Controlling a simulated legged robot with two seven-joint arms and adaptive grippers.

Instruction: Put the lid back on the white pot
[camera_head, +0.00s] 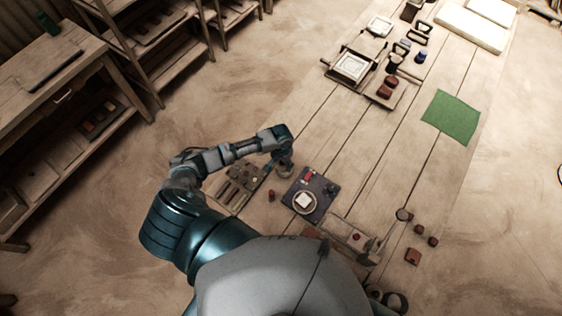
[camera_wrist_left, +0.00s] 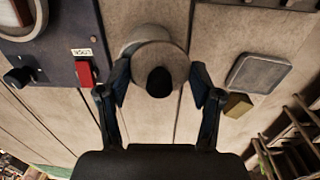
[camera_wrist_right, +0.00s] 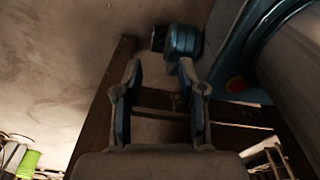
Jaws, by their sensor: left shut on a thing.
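My left gripper (camera_head: 284,162) is beside the upper edge of the dark blue board in the head view. In the left wrist view its fingers (camera_wrist_left: 160,78) are shut on a round, pale grey lid (camera_wrist_left: 174,55) with a black knob (camera_wrist_left: 159,82). A paler rounded edge, perhaps the white pot (camera_wrist_left: 142,33), shows just behind the lid; I cannot tell whether they touch. My right gripper (camera_wrist_right: 160,72) is open and empty in the right wrist view.
A small grey square tile-like piece (camera_wrist_left: 258,73) lies right of the lid. A green mat (camera_head: 451,117) lies farther along the table, with bare planks around it.

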